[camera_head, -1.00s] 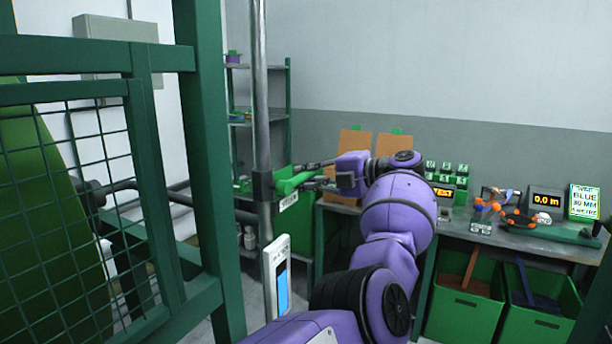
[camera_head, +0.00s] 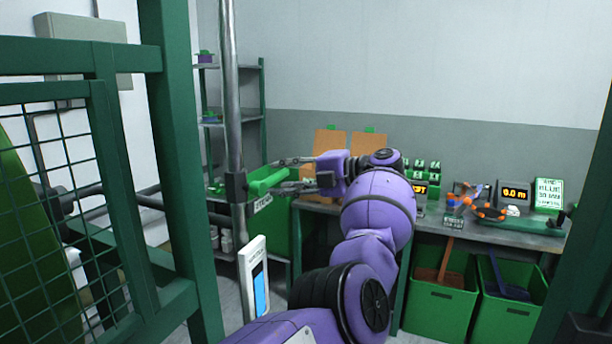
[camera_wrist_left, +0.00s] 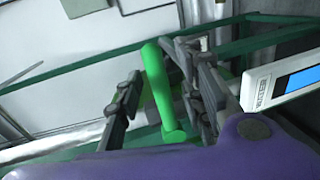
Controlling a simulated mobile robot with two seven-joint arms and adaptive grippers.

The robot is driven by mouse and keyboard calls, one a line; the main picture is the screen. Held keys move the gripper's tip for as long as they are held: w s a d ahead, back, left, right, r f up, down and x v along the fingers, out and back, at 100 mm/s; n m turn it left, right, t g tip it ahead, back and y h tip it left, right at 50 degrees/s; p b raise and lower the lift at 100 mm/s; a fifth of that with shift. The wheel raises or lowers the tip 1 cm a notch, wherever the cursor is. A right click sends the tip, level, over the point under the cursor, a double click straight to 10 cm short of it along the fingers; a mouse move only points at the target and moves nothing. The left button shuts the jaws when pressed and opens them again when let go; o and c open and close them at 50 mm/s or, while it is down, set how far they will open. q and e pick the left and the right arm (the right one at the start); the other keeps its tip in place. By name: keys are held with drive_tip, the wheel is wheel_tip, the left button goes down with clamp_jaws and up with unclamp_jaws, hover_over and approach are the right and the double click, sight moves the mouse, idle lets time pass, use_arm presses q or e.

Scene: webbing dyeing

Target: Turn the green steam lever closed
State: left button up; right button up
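The green steam lever (camera_head: 266,183) sticks out to the right from a dark collar on the upright grey pipe (camera_head: 233,120). A small "STEAM" label (camera_head: 262,204) sits just below it. My left gripper (camera_head: 284,175) is at the lever's free end, with its fingers spread, one above and one below. In the left wrist view the bright green lever (camera_wrist_left: 163,90) lies between the two open fingers of my left gripper (camera_wrist_left: 165,98), with gaps visible on both sides. I cannot tell whether any finger touches it. My right gripper is not in view.
A white panel with a blue screen (camera_head: 254,280) stands below the lever, near my left arm. A green mesh guard frame (camera_head: 175,150) is at the left. A workbench (camera_head: 480,232) with displays and green bins (camera_head: 440,305) stands at the right. Shelves (camera_head: 235,120) are behind the pipe.

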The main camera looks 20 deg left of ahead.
use_arm(q)
drive_tip(key=v, duration=1)
drive_tip(key=shift+d, duration=0.25)
